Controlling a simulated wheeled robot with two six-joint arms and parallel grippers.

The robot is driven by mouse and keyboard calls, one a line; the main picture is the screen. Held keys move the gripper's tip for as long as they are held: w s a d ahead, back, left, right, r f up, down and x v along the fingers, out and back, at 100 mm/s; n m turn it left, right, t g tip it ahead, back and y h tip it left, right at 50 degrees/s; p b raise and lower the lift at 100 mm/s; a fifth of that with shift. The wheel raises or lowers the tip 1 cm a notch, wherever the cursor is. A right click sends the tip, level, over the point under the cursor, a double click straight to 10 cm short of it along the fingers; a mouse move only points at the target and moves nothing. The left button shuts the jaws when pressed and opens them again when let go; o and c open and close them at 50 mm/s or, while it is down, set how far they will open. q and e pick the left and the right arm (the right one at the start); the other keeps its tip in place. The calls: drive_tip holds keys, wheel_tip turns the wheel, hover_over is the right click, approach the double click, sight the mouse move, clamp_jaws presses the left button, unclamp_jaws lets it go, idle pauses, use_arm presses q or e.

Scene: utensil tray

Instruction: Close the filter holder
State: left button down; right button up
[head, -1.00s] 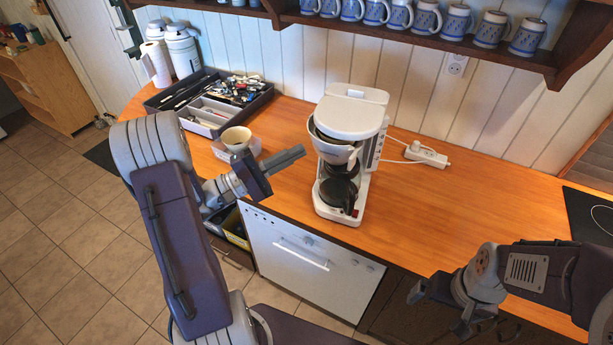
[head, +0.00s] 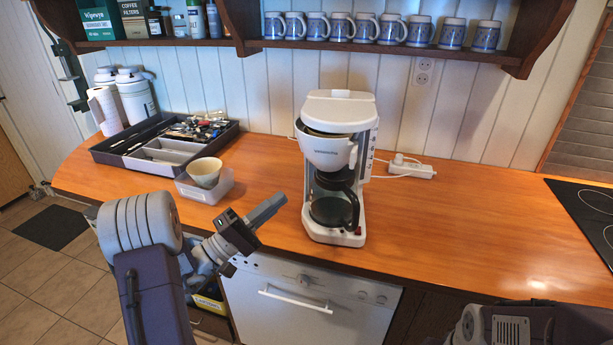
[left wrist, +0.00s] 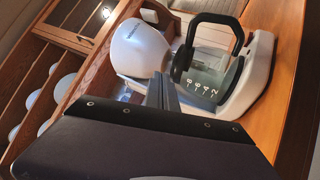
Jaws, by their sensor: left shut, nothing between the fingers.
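The white coffee maker (head: 340,105) stands on the wooden counter. Its white filter holder (head: 325,155) sits under the lid and juts out toward the front left, with a dark strip of its rim showing. The glass jug (head: 330,208) with a black handle stands below it. My left gripper (head: 279,204) is shut and empty, a little left of the jug and lower than the filter holder. In the left wrist view its fingers (left wrist: 162,92) point toward the filter holder (left wrist: 140,46) and jug (left wrist: 208,75), apparently without touching. My right gripper is out of view.
A small clear container (head: 218,190) with a cream cup (head: 205,172) stands left of the coffee maker. Behind it is a dark utensil tray (head: 112,158). A power strip (head: 412,170) lies to the right, and the hob (head: 590,205) is farther right. The counter between is clear.

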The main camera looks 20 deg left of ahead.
sight(318, 168)
use_arm(q)
drive_tip(key=p+x, duration=0.1)
drive_tip(key=x, duration=0.7)
drive_tip(key=shift+d+r+p, duration=0.15)
drive_tip(key=shift+p, duration=0.2)
drive_tip(key=shift+w+d+r, duration=0.15)
drive_tip(key=shift+w+d, duration=0.25)
drive_tip(key=shift+w, duration=0.1)
